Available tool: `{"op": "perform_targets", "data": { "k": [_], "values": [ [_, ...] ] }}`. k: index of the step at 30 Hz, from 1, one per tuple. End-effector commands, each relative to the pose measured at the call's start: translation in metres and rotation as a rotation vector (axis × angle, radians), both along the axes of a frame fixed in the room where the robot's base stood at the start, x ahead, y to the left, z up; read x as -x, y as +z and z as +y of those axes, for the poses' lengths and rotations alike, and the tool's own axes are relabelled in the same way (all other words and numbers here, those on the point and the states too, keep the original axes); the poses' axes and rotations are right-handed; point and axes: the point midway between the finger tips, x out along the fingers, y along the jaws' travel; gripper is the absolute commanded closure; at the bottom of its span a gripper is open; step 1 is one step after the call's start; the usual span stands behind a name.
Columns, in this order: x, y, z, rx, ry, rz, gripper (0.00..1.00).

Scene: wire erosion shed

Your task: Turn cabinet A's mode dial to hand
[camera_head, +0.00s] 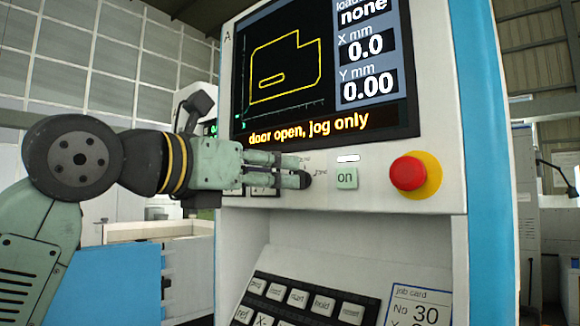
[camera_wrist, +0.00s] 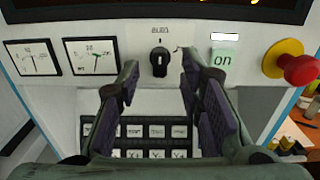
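Cabinet A (camera_head: 455,110), a white panel with blue sides, carries the letter A at its upper left. Its mode dial (camera_wrist: 159,62) is a small black knob, standing about upright under the label "auto" in the wrist view. My gripper (camera_wrist: 160,80) has its two fingers apart, one left and one right of the dial, with nothing gripped. In the head view my gripper (camera_head: 297,170) reaches the panel from the left, its fingertips at the dial, which they largely hide. Whether a finger touches the dial I cannot tell.
A lit "on" button (camera_head: 346,177) sits right of the dial, then a red mushroom button (camera_head: 408,173) on yellow. Two gauges (camera_wrist: 93,56) lie left of it. The screen (camera_head: 325,70) above reads "door open, jog only". A keypad (camera_head: 300,300) is below.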

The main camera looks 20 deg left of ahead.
Motion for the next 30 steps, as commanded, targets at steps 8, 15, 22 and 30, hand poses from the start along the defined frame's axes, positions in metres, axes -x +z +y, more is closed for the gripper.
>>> {"op": "perform_targets", "data": {
  "k": [8,15,22,30],
  "values": [
    [-0.035,0.001,-0.013,0.001,-0.002,0.000,0.66],
    [-0.041,0.000,-0.015,0.001,-0.002,-0.001,0.66],
    [-0.041,0.000,-0.015,0.001,-0.002,-0.001,0.72],
    [-0.041,0.000,-0.015,0.001,-0.002,-0.001,0.90]
  ]
}}
